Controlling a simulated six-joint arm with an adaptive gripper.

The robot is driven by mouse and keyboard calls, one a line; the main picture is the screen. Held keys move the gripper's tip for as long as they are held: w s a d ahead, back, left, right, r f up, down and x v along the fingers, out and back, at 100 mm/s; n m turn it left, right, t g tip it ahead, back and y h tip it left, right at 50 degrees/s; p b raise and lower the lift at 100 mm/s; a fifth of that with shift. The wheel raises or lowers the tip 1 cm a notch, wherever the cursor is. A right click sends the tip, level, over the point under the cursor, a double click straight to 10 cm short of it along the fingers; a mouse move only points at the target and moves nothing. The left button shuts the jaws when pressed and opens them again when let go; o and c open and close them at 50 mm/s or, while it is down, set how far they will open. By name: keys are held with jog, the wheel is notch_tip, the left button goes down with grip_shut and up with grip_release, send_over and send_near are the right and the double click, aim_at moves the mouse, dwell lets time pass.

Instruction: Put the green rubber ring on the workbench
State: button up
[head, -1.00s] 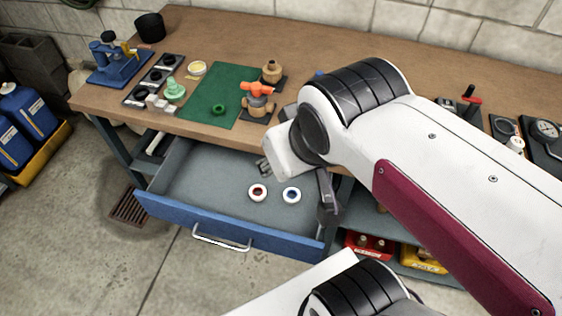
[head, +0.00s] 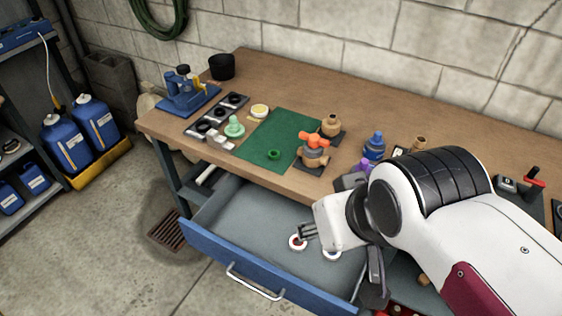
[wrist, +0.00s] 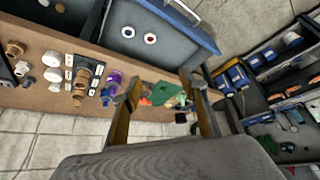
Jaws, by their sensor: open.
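The green rubber ring (head: 273,154) is a small dark green ring lying on the front part of the green mat (head: 262,128). The mat lies on the wooden workbench (head: 215,98); it also shows in the wrist view (wrist: 165,92), where I cannot make out the ring. My gripper (wrist: 160,82) is open, with nothing between its two fingers. In the head view it is over the open drawer, in front of the bench edge and apart from the ring.
The open blue drawer (head: 225,252) holds a red-centred roll (head: 298,242) and a blue-centred roll (head: 332,254), partly covered by my arm. An orange-handled valve (head: 312,150) stands right of the ring. A pale green knob (head: 234,127) stands left of the mat.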

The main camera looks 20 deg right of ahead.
jog(key=w+a+r+m+t, duration=0.15)
jog(key=w+a, duration=0.25)
jog(key=w, duration=0.8)
jog(key=w+a+r+m+t+y, duration=0.1)
jog(key=w+a+t, duration=0.25)
jog(key=w, duration=0.85)
jog(key=w+a+r+m+t, duration=0.15)
jog(key=w+a, duration=0.25)
jog(key=w, duration=0.8)
jog(key=w+f+m+h, duration=0.2)
jog(key=w+f+h, duration=0.1)
jog(key=w+f, duration=0.3)
jog(key=m+h, duration=0.4)
jog(key=h, duration=0.3)
send_over(258, 171)
jog(key=w+a, duration=0.4)
jog(key=w, duration=0.1)
notch_tip(258, 171, down, 13)
jog(key=s+d+f+m+g+h, duration=0.1)
jog(key=s+f+g+h, duration=0.2)
jog(key=s+f, duration=0.3)
jog(key=shift+s+d+f+h, duration=0.25)
jog(key=shift+d+f+h, duration=0.15)
jog(key=shift+f+h, duration=0.4)
jog(key=shift+d, duration=0.1)
jog(key=shift+x, duration=1.2)
